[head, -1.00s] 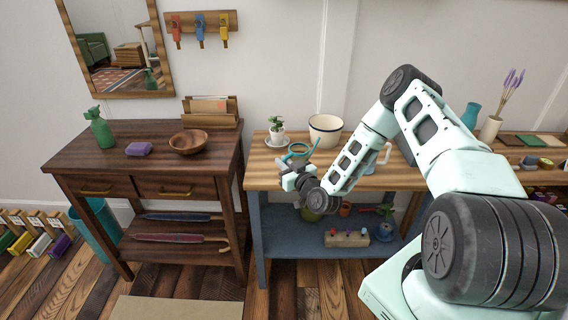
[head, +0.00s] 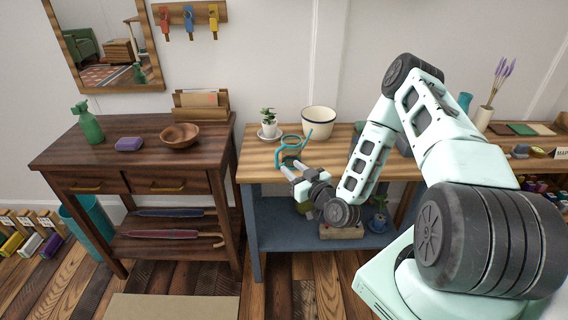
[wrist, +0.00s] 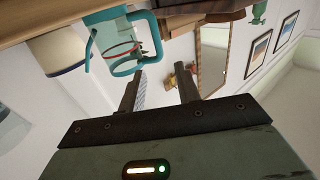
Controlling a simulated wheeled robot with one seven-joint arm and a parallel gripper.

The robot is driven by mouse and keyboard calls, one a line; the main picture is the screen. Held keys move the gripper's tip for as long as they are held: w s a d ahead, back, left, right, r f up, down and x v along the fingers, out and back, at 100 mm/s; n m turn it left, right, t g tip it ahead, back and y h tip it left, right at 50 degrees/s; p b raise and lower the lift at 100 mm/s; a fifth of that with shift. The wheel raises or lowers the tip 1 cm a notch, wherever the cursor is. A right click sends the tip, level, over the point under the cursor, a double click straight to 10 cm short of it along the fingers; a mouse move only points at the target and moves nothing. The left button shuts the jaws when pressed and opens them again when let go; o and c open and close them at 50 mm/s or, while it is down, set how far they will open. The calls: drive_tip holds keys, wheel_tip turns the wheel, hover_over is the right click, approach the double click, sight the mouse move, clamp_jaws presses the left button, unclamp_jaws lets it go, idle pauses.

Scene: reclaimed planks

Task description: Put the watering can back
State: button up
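The watering can (head: 289,158) is teal with a thin spout pointing up to the right. It stands on the light wooden bench (head: 258,172), near its front left part. My gripper (head: 288,172) is at the front edge of the bench, close in front of the can. In the wrist view, the can (wrist: 117,66) hangs inverted in the picture, its looped handle toward my fingers. My gripper (wrist: 158,80) is open, with a clear gap between its two fingers and nothing held. I cannot tell whether a finger touches the handle.
Behind the can are a potted plant (head: 268,127) on a saucer and a cream pot (head: 319,121) with a dark rim. A dark cabinet (head: 100,152) at left bears a spray bottle (head: 88,125), a purple block and a wooden bowl (head: 180,136). My arm hides part of the bench.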

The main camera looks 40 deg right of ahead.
drive_tip(key=s+a+r+n+g+y, duration=0.1)
drive_tip(key=a+r+n+g+y, duration=0.25)
drive_tip(key=a, duration=0.65)
drive_tip(key=s+a+r+n+g+y, duration=0.1)
drive_tip(key=s+a+r+n+g, duration=0.2)
drive_tip(key=a+g, duration=0.55)
drive_tip(key=s+a+r+g+h, duration=0.1)
drive_tip(key=s+a+r+g, duration=0.1)
drive_tip(key=s, duration=0.6)
drive_tip(key=s+a+r+g+h, duration=0.1)
drive_tip(key=s+a+r, duration=0.3)
drive_tip(key=s, duration=0.5)
drive_tip(key=s+a+r+n+g+h, duration=0.1)
drive_tip(key=s+a+r+g+h, duration=0.1)
drive_tip(key=s+r, duration=0.4)
drive_tip(key=s+a+g, duration=0.1)
drive_tip(key=s, duration=0.1)
drive_tip(key=shift+s+r, duration=0.35)
drive_tip(key=shift+s, duration=0.05)
drive_tip(key=shift+r+p, duration=0.4)
drive_tip(key=shift+r, duration=0.1)
